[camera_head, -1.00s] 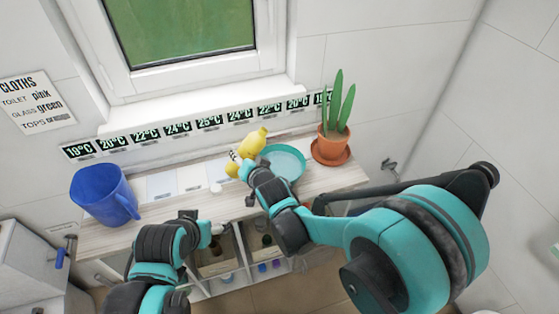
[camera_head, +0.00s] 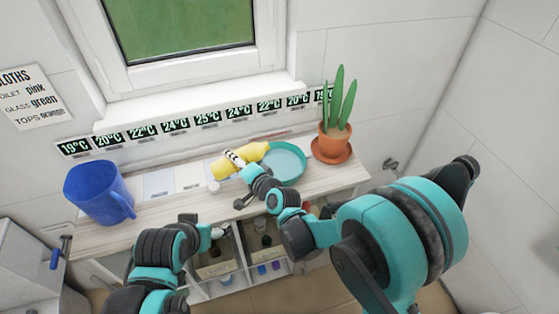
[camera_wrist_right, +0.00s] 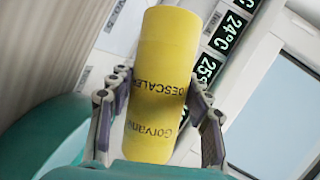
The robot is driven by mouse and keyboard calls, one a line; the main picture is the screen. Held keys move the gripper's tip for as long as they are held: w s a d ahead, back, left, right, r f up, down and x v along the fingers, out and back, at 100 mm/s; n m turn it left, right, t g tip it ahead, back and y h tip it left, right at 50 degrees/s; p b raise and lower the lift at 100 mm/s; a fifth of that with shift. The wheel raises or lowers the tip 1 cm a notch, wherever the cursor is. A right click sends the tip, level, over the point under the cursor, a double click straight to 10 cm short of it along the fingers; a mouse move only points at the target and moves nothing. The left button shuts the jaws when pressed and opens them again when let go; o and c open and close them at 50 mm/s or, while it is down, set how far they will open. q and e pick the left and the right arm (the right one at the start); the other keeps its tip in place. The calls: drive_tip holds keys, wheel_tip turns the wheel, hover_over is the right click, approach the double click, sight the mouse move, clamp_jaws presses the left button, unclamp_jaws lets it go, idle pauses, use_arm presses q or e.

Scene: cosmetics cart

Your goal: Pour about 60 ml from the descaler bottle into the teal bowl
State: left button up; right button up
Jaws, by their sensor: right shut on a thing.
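The yellow descaler bottle (camera_head: 253,152) is held over the counter, lying almost on its side, with its right end by the left rim of the teal bowl (camera_head: 304,173). My right gripper (camera_head: 237,160) is shut around the bottle's middle. In the right wrist view the bottle (camera_wrist_right: 163,75), with its "DESCALER" label, sits between the two fingers. I cannot make out any liquid stream, and the level in the bowl cannot be judged. My left gripper (camera_head: 215,232) is low in front of the counter, away from the bottle; its fingers are too small to judge.
A blue jug (camera_head: 95,195) stands at the counter's left. A potted cactus (camera_head: 334,142) on a saucer stands right of the bowl. Open shelves with several small items are below the counter (camera_head: 155,215).

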drive_tip(key=shift+w+d+b, duration=0.1)
drive_tip(key=shift+d+b, duration=0.15)
drive_tip(key=shift+b, duration=0.05)
drive_tip(key=shift+w+d+m+y+b, duration=0.15)
drive_tip(key=shift+d+m+y+b, duration=0.25)
drive_tip(key=shift+m, duration=0.2)
drive_tip(key=shift+r+m, duration=0.1)
drive_tip(key=shift+m, duration=0.2)
idle(2.4)
